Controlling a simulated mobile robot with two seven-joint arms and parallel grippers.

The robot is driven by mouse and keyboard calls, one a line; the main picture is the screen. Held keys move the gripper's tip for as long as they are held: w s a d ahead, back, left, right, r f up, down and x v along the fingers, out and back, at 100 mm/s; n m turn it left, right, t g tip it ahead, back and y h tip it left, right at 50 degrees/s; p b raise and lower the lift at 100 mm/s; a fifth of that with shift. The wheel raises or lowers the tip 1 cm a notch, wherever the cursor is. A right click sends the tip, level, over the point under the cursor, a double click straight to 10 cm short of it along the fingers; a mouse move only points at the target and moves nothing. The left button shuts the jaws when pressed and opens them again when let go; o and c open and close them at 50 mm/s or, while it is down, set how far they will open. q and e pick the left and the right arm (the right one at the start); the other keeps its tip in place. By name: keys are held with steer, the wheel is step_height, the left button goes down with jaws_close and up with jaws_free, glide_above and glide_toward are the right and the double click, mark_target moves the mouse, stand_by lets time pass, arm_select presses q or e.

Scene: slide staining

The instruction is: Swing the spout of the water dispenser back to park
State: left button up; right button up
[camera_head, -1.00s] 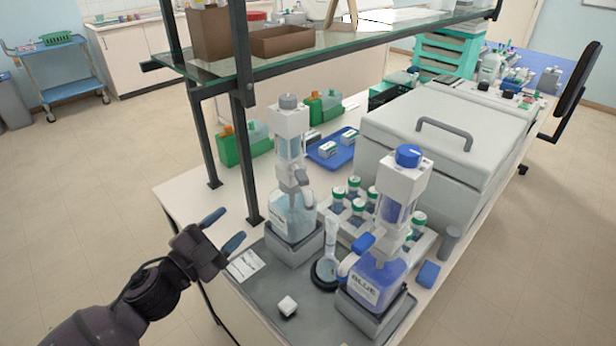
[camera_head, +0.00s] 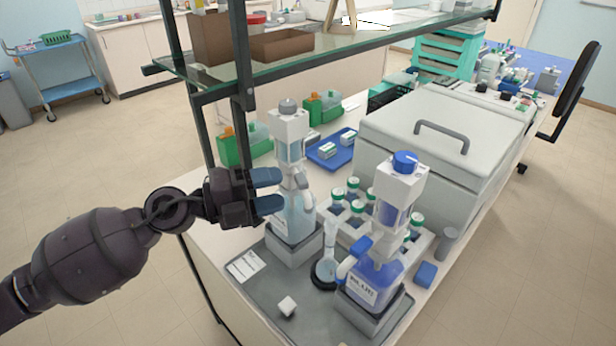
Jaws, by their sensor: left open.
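The water dispenser (camera_head: 289,137) is the clear bottle-top unit with a grey cap, standing upright on a grey block at the back of the grey tray (camera_head: 262,298). Its pale grey spout (camera_head: 304,182) shows on the front right side of its neck, over the bottle's shoulder. My left gripper (camera_head: 277,190) is open and empty, at the left side of the dispenser's neck, its blue-tipped fingers pointing right. The fingertips overlap the dispenser's left edge in the picture; I cannot tell whether they touch it. My right gripper is not in view.
A small flask (camera_head: 328,262) stands between the two dispensers. A rack of green-capped bottles (camera_head: 348,205) is behind. A dark shelf post (camera_head: 244,130) rises close to my left gripper.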

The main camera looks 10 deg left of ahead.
mark_target(301, 186)
arm_select(q)
steer(key=p+x, duration=0.1)
steer(key=x, duration=0.6)
steer(key=shift+p, duration=0.4)
steer(key=shift+a, duration=0.1)
jaws_close()
